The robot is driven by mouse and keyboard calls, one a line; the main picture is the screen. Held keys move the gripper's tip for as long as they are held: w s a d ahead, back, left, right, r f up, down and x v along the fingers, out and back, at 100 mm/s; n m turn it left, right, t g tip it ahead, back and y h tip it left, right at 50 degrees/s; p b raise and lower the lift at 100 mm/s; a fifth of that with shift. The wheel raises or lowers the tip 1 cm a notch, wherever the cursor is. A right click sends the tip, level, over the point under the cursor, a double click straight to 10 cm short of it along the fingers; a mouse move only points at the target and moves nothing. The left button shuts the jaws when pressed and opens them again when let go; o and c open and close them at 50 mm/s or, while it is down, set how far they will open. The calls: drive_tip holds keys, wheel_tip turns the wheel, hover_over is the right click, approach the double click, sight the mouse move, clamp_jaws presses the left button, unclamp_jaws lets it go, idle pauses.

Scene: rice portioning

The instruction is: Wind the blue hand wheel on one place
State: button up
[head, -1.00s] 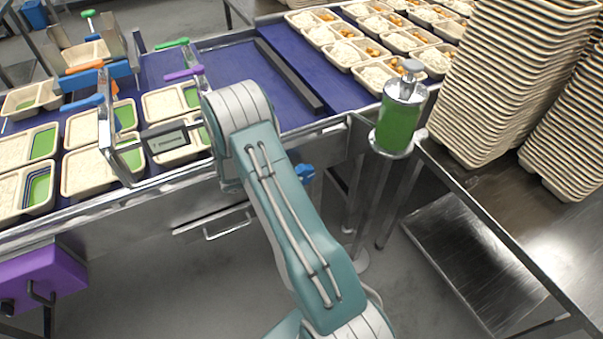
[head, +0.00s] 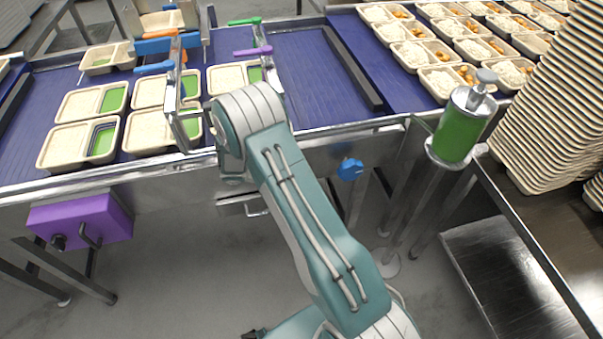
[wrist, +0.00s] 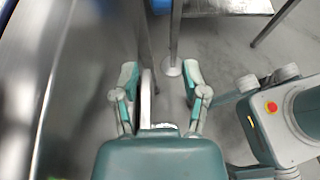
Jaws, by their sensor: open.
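The blue hand wheel (head: 350,169) sits on the front side of the conveyor frame, right of my arm in the head view. My gripper (wrist: 161,86) shows in the wrist view with its two teal and grey fingers spread apart, pointing down over the grey floor. A thin grey upright plate (wrist: 146,95) shows between the fingers, close to the left one; I cannot tell what it is. I see nothing gripped. A small blue patch at the wrist view's top edge may be the wheel, but I cannot tell. My gripper is hidden behind my arm in the head view.
A green dispenser (head: 458,135) on a metal stand is right of the wheel. A purple box (head: 80,222) hangs under the conveyor at left. Filled trays (head: 75,145) stand on the blue belt. Stacked trays (head: 545,120) fill the right table. Floor before the conveyor is open.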

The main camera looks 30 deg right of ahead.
sight(351, 166)
drive_tip(key=s+d+h, duration=0.1)
drive_tip(key=d, duration=0.4)
drive_tip(key=s+d+h, duration=0.1)
drive_tip(key=d+h, duration=0.1)
drive_tip(key=d, duration=0.3)
drive_tip(key=s+d+h, duration=0.1)
drive_tip(key=s+d, duration=0.1)
drive_tip(key=d, duration=0.3)
drive_tip(key=shift+d+f+g+h, duration=0.3)
drive_tip(key=shift+d+g+h, duration=0.05)
drive_tip(key=shift+g+h, duration=0.05)
drive_tip(key=shift+c, duration=0.3)
clamp_jaws()
